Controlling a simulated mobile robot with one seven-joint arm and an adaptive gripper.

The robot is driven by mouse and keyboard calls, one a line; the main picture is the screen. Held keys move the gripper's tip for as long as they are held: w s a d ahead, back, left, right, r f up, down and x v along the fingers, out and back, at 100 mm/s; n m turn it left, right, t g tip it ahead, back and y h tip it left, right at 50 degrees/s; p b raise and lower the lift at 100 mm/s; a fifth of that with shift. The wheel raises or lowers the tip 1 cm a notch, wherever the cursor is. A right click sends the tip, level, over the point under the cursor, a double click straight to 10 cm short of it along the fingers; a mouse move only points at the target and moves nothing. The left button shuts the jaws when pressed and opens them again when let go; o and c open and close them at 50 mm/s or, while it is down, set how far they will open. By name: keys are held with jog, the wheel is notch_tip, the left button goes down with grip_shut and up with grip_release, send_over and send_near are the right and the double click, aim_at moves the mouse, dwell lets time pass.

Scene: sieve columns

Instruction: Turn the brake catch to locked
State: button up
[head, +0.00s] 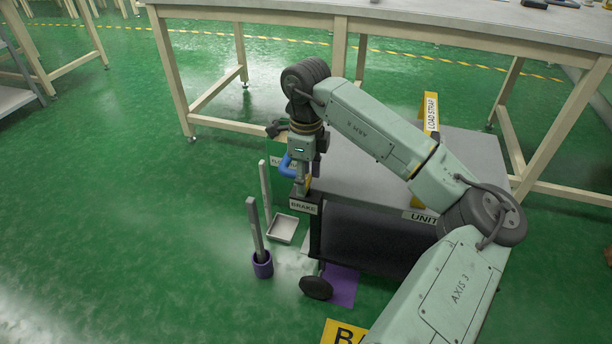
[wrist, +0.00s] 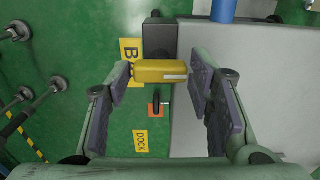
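The brake catch is a yellow block with a pale strip on its face (wrist: 160,71), mounted at the cart's corner beside a dark grey block (wrist: 159,38). In the head view a bit of yellow (head: 308,184) shows above the BRAKE label (head: 303,206). My gripper (head: 301,190) points down there. In the wrist view my gripper (wrist: 160,80) is open, with one finger at each end of the yellow block. The gaps at its ends are small, and I cannot tell whether either finger touches. The catch's lock markings are not readable.
The cart (head: 350,178) has a grey top and a yellow LOAD STRAP piece (head: 431,112). A blue curved part (head: 287,166) is close to my gripper. Posts, a purple cup (head: 262,264) and a white tray (head: 283,229) stand left. A workbench (head: 400,20) is behind.

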jog(key=c, duration=0.7)
jog(key=shift+m, duration=0.3)
jog(key=m+b, duration=0.1)
jog(key=m, duration=0.7)
jog(key=shift+b, duration=0.35)
jog(key=m, duration=0.5)
jog(key=shift+b, duration=0.4)
jog(key=m, duration=0.4)
jog(key=shift+b, duration=0.4)
jog(key=shift+m, duration=0.3)
